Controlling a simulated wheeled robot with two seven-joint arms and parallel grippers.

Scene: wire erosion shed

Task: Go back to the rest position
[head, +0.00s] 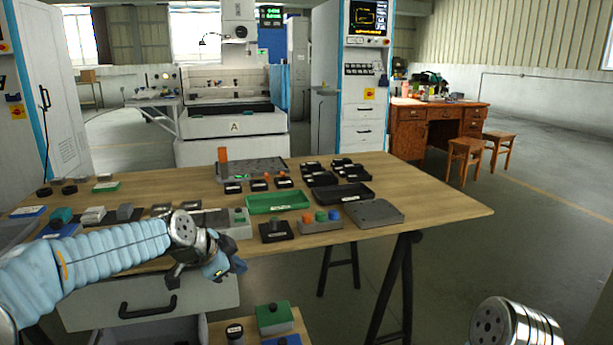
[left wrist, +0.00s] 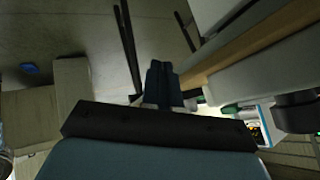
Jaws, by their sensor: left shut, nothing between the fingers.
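My left gripper (head: 222,268) is in front of the table's front edge, low in the middle of the head view. Its arm reaches in from the left in a light blue sleeve. Its fingers are shut with nothing between them. In the left wrist view the dark blue fingers (left wrist: 162,84) are together and empty, beside the table edge. My right arm shows only as a metal link at the lower right of the head view. The right gripper is not in view.
The wooden table (head: 440,203) holds a green tray (head: 278,203), a black tray (head: 343,193) and several small parts. A drawer unit (head: 90,305) stands under its left side. A low wooden surface with a green box (head: 275,318) lies below the gripper.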

